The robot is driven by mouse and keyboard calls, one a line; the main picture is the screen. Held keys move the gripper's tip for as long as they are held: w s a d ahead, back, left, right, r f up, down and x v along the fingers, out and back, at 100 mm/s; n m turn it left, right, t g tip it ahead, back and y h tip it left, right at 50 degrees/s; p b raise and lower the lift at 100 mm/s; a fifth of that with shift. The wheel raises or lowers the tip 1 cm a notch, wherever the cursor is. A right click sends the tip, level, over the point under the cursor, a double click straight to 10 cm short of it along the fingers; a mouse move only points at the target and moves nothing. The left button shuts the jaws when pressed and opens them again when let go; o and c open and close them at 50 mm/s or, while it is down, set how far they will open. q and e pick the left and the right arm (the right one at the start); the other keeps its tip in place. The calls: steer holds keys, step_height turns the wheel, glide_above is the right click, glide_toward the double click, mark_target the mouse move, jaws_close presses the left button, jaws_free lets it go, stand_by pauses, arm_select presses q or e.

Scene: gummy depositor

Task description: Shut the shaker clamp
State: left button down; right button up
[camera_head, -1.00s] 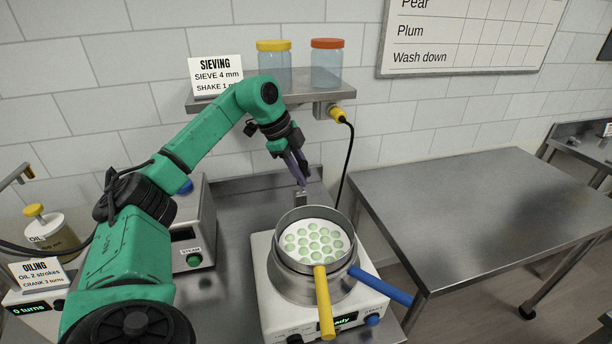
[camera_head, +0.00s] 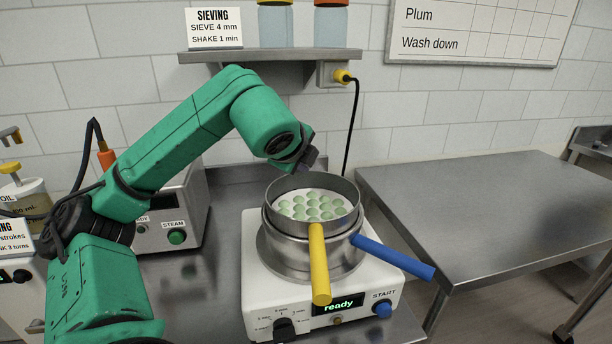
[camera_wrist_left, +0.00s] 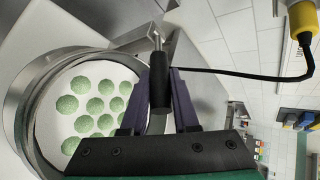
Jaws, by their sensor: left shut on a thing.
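The shaker (camera_head: 265,295) is a white box with a lit "ready" display and a blue START knob. A round metal sieve (camera_head: 310,250) with green gummies on a white bed sits on it. In the left wrist view, the clamp lever (camera_wrist_left: 159,82) has a black grip on a metal rod behind the sieve rim. My left gripper (camera_head: 308,166) is at the sieve's back edge, its tips mostly hidden in the head view. In the wrist view its purple fingers are shut on the black grip. The lever's angle is hard to tell. My right gripper is not in view.
A yellow handle (camera_head: 319,265) and a blue handle (camera_head: 392,257) stick out from the sieve stack towards the front and right. A black cable (camera_head: 352,130) hangs behind. A steamer box (camera_head: 172,220) stands left. The steel table (camera_head: 470,200) at right is clear.

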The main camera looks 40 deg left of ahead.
arm_select(q)
steer(key=f+b, duration=0.1)
steer(key=b, duration=0.1)
steer(key=f+t+y+b, duration=0.1)
steer(key=shift+s+d+f+m+b, duration=0.15)
steer(key=shift+d+m+b, duration=0.05)
steer(key=shift+m+b, duration=0.15)
steer(key=shift+t+y+b, duration=0.5)
steer(key=shift+t+b, duration=0.1)
steer(key=shift+b, duration=0.4)
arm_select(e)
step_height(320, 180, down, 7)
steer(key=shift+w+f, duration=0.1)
arm_select(q)
steer(key=c, duration=0.7)
jaws_free()
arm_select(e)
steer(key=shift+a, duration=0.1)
